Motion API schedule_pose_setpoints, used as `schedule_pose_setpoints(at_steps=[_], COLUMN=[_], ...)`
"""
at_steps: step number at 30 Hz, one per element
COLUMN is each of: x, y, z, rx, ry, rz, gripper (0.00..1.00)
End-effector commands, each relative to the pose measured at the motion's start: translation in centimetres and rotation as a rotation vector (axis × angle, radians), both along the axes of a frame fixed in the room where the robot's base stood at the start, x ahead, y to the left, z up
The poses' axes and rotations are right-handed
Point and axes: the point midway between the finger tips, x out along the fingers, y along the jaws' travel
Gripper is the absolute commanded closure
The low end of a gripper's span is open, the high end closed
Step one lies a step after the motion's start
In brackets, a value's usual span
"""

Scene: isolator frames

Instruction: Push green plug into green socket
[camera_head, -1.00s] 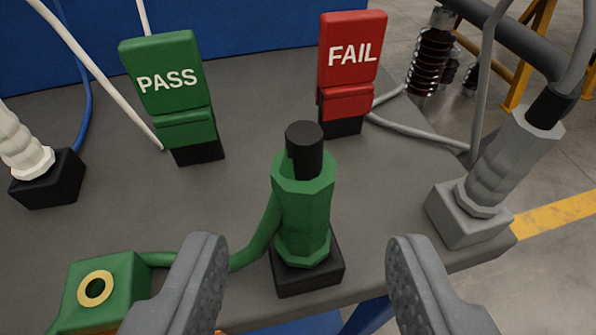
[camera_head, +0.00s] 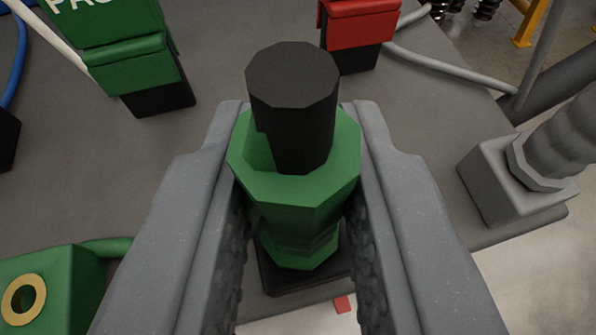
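The green plug (camera_head: 300,205) is a faceted green body with a thick black top. It stands upright on a small black base (camera_head: 285,280) near the table's front edge. My gripper (camera_head: 297,115) has one grey finger on each side of the plug and looks closed on it. The fingers hide the plug's sides. The green socket (camera_head: 75,275) is a green box with a gold-ringed hole, at the lower left and partly cut off by the frame. A green cable (camera_head: 107,247) runs from behind the socket towards the plug and passes behind my left finger.
A green PASS sign (camera_head: 135,60) stands behind at upper left and a red FAIL sign (camera_head: 357,25) at upper right. A grey connector on a grey block (camera_head: 500,185) stands right. The grey table top (camera_head: 150,170) between socket and signs is clear.

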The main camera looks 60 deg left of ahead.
Motion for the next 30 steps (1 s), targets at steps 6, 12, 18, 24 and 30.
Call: schedule_pose_setpoints(at_steps=[6, 12, 18, 24, 30], x=[0.0, 0.0, 0.0, -0.9, -3.4], y=[0.0, 0.0, 0.0, -0.1, -0.3], z=[0.0, 0.6, 2.6, 3.7, 4.0], rx=[-0.001, -0.001, 0.000, 0.001, -0.002], ry=[0.001, -0.001, -0.003, 0.003, 0.001], rz=[0.001, 0.000, 0.000, 0.001, 0.000], gripper=[1.00, 1.00, 1.00, 1.00, 1.00])
